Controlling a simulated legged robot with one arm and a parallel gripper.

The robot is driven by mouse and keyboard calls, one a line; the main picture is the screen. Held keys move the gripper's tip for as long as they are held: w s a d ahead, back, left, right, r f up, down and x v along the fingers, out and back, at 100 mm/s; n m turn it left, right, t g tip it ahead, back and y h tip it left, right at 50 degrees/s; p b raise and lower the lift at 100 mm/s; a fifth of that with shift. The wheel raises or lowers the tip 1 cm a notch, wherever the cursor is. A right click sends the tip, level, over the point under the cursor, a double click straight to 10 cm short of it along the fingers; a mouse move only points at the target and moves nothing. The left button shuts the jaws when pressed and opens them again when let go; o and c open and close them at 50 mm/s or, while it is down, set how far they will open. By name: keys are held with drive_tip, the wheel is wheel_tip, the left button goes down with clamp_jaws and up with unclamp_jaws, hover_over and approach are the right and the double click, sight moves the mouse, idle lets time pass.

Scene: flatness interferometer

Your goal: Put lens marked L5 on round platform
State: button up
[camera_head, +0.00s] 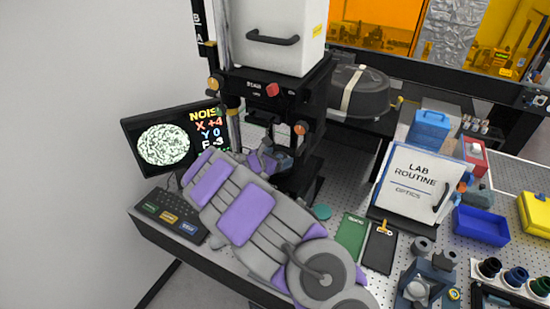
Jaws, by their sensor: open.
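My grey and purple arm reaches from the lower right up to the interferometer (272,85), a tall white and black instrument. My gripper (268,158) is at the instrument's lower part, small and partly hidden by my own arm; it is open. I cannot tell whether a lens is between its fingers. The round platform cannot be made out behind my gripper and arm. No marking L5 is readable. Several dark-rimmed round pieces, perhaps lenses, stand in a rack (480,292) at the lower right.
A monitor (165,143) reads NOISE, X +4, Y 0. A keyboard (170,218) lies at the bench's left edge. A LAB ROUTINE board (418,178), a blue tray (481,226), a green notebook (351,236) and a black clipboard (380,248) occupy the right side.

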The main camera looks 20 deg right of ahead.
drive_tip(key=shift+d, duration=0.35)
drive_tip(key=v, duration=1.2)
drive_tip(key=shift+a+r, duration=0.1)
drive_tip(key=shift+a, duration=0.3)
